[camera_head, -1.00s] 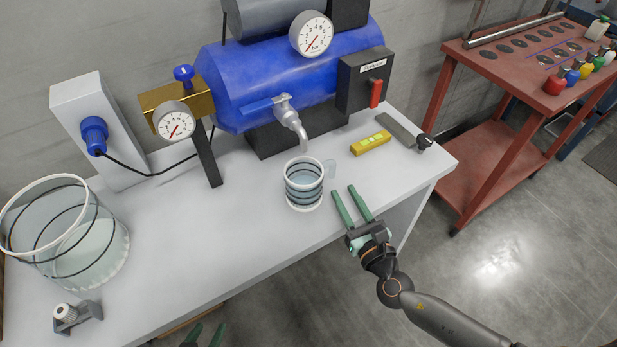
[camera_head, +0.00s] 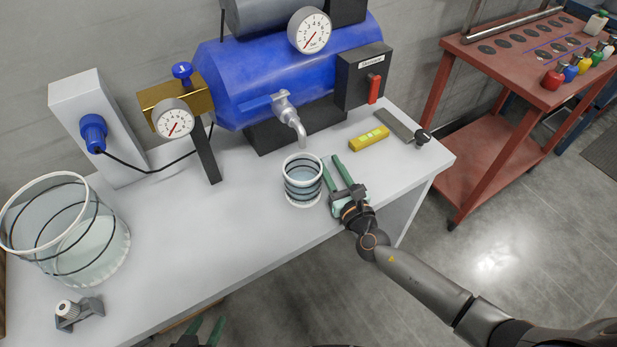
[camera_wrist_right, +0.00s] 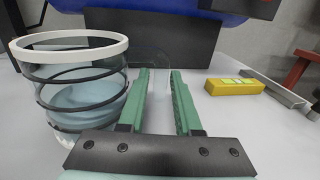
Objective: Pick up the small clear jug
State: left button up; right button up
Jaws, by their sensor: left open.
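The small clear jug (camera_head: 302,182) stands upright on the grey bench below the tap, with a white rim and dark bands. It also shows at the left in the right wrist view (camera_wrist_right: 82,95), with bluish liquid inside. My right gripper (camera_head: 331,158) is open just right of the jug, on its handle side. In the right wrist view, the faint clear handle shows around the open fingertips (camera_wrist_right: 160,72); I cannot tell whether it lies between them or beyond. My left gripper (camera_head: 207,322) is open at the bottom edge, away from the jug.
A blue tank (camera_head: 285,80) with a tap (camera_head: 290,115) stands behind the jug. A yellow level (camera_head: 369,138) lies to the right. A large clear vessel (camera_head: 65,230) and a small grey clamp (camera_head: 78,312) are at the left. The middle-left of the bench (camera_head: 195,235) is clear.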

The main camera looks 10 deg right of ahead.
grip_shut()
dwell(1.2)
